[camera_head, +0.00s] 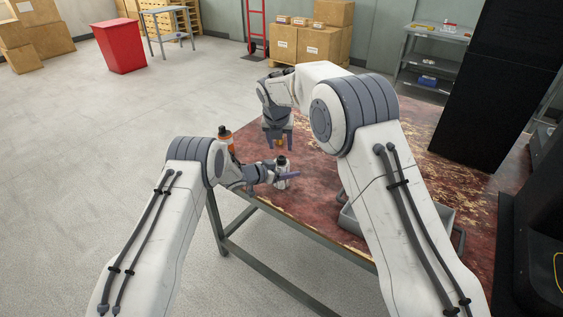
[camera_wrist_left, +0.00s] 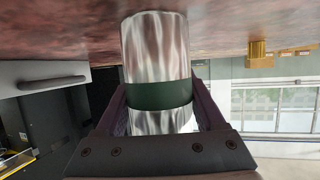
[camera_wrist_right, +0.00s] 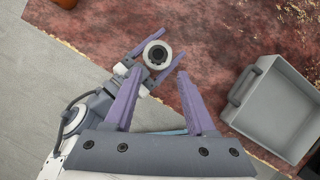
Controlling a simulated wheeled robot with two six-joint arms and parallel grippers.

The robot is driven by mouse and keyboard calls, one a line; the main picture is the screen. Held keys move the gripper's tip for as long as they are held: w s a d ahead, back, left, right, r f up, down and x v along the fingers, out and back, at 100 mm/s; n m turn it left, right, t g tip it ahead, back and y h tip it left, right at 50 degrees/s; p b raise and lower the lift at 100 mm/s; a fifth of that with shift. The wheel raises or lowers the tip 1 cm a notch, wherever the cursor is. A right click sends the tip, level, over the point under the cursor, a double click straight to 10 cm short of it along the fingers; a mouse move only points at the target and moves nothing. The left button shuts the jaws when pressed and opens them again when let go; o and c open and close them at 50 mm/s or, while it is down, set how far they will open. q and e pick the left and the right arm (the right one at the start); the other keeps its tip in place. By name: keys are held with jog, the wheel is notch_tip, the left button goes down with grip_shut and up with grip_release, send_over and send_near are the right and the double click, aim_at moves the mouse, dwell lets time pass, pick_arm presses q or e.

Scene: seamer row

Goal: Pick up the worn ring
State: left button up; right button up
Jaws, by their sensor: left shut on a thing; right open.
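My left gripper (camera_head: 284,176) is shut on a shiny metal cylinder (camera_wrist_left: 155,60) with a dark green band, upright at the table. I cannot tell whether this dark ring is the worn ring. My right gripper (camera_wrist_right: 152,76) is open and empty, above the cylinder, fingers pointing down in the head view (camera_head: 279,148).
A grey tray (camera_wrist_right: 250,78) lies on the worn red table (camera_head: 315,205), right of the cylinder. An orange bottle with a black cap (camera_head: 225,134) stands near the left edge, partly hidden by my left arm. A tall black cabinet (camera_head: 490,80) rises at the right.

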aim_at(281, 158)
jog(key=shift+x, duration=4.35)
jog(key=shift+a+f, duration=0.15)
jog(key=shift+a, duration=0.05)
grip_shut()
